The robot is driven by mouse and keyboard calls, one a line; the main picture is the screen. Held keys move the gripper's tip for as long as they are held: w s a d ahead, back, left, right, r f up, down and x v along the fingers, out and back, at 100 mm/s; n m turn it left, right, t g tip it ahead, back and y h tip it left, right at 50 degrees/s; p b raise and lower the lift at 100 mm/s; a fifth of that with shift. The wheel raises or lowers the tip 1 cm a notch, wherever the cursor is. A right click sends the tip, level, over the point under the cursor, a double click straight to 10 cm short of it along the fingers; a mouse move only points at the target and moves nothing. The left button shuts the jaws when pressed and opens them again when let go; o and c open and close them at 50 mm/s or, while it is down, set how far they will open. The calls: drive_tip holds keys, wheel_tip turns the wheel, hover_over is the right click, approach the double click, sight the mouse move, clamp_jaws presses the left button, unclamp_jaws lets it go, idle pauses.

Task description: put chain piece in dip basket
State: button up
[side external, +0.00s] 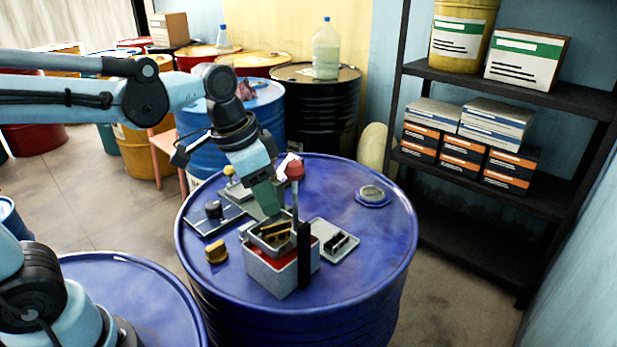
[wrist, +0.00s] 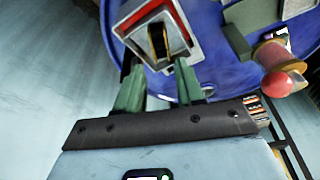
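My gripper (side external: 266,203) hangs low over the blue drum, just above and behind a grey box holding red liquid. In the wrist view my gripper (wrist: 159,72) has its two green fingers apart, with nothing between them. The small grey dip basket (side external: 258,243) sits at the top of the box; it also shows in the wrist view (wrist: 134,21). A dark and brass piece, seemingly a chain piece (side external: 275,232), lies inside the basket; it also shows in the wrist view (wrist: 158,42), beyond the fingertips. Its underside is hidden.
The grey box (side external: 268,279) stands near the drum's (side external: 375,255) middle. A red-knobbed post (side external: 295,170) rises close beside my gripper. A tray (side external: 347,251) with dark pieces lies right, a brass part (side external: 216,251) left.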

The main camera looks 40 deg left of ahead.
drive_tip(key=d+v, duration=0.1)
drive_tip(key=v, duration=0.4)
drive_tip(key=s+a+f+n+t+y, duration=0.1)
drive_tip(key=s+a+f+n+t, duration=0.1)
drive_tip(key=a+f+n+t, duration=0.2)
wheel_tip(320, 180, down, 3)
drive_tip(key=shift+s+a+f, duration=0.1)
drive_tip(key=shift+s+a, duration=0.2)
drive_tip(key=shift+a, duration=0.05)
